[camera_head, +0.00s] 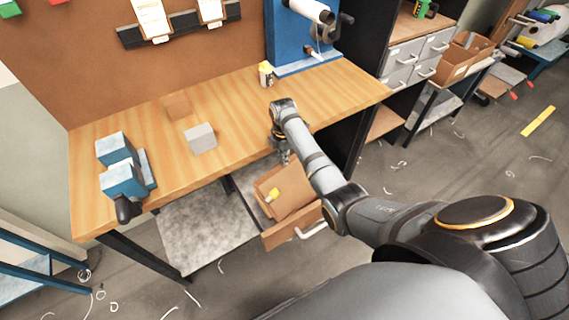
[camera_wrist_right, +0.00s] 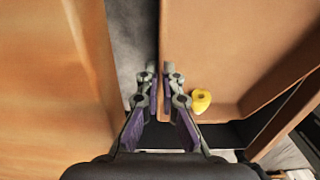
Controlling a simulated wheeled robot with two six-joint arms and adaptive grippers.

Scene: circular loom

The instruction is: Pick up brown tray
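The brown tray (camera_head: 296,189) sits in an open drawer below the front of the workbench, with a small yellow object (camera_head: 273,194) in it. In the right wrist view the tray (camera_wrist_right: 225,45) fills the upper right, and the yellow object (camera_wrist_right: 200,100) lies just right of the fingers. My right gripper (camera_head: 284,158) is at the tray's rear side, close to the bench edge. In the wrist view its fingers (camera_wrist_right: 160,78) are close together, one on each side of the tray's thin wall, and look shut on it. My left gripper is not in view.
On the bench are a grey block (camera_head: 201,138), a blue vise (camera_head: 122,180) and a yellow-and-white can (camera_head: 266,75). Open floor lies in front.

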